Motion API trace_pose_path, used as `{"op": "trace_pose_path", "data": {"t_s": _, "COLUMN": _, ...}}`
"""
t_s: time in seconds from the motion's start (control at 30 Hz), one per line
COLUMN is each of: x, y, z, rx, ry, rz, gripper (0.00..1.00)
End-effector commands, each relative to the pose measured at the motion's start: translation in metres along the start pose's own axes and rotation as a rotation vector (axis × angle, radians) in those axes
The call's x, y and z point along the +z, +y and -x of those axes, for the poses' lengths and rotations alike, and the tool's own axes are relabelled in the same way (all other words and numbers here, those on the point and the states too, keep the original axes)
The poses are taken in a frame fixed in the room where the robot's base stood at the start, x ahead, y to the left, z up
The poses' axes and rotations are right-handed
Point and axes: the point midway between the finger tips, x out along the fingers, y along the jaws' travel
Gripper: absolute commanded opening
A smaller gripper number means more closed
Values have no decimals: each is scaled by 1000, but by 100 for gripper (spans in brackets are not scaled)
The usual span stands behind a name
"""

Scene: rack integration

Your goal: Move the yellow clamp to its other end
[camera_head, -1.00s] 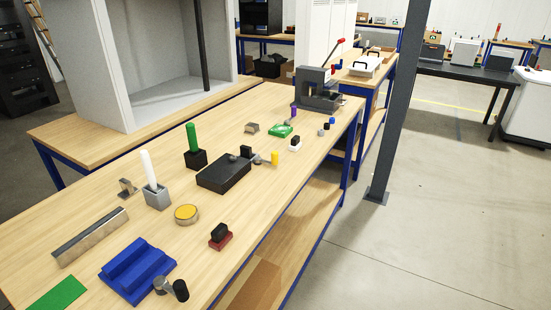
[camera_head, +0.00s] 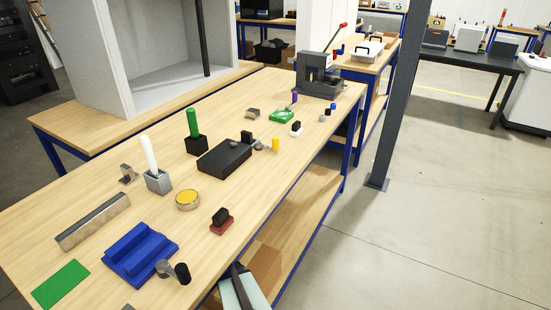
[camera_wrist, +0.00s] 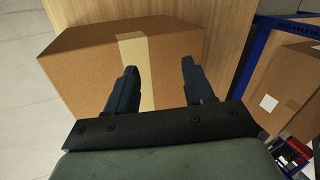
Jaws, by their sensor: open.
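The yellow-handled clamp (camera_head: 275,144) is at the right end of a black block (camera_head: 224,159) on the wooden bench. Its upright yellow handle stands beside a small grey metal part and a black knob. The fine parts of the clamp are too small to tell apart. My gripper (camera_wrist: 158,67) is open and empty in the wrist view, its two dark fingers apart above a taped cardboard box (camera_wrist: 88,58). In the head view part of my gripper or wrist shows at the bottom edge, beside the bench front and well away from the clamp.
A red-based black stamp-like piece (camera_head: 221,220), a yellow-topped disc (camera_head: 187,199) and a blue fixture (camera_head: 140,253) stand nearer on the bench. Green (camera_head: 194,131) and white (camera_head: 149,156) upright sticks stand left of the block. A grey vise-like machine (camera_head: 320,78) is at the far end.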

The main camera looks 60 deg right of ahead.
Motion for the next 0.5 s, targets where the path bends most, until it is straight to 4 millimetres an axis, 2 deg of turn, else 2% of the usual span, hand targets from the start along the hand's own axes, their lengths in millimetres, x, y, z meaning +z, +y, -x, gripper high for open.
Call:
{"op": "trace_pose_path", "data": {"t_s": 0.03, "x": -23, "y": 0, "z": 5, "rx": -25, "ry": 34, "rz": -52, "gripper": 53}}
{"op": "trace_pose_path", "data": {"t_s": 0.27, "x": -111, "y": 6, "z": 36, "rx": -134, "ry": 174, "rz": -273, "gripper": 53}}
{"op": "trace_pose_path", "data": {"t_s": 0.5, "x": -206, "y": 29, "z": 82, "rx": -261, "ry": 314, "rz": -535, "gripper": 53}}
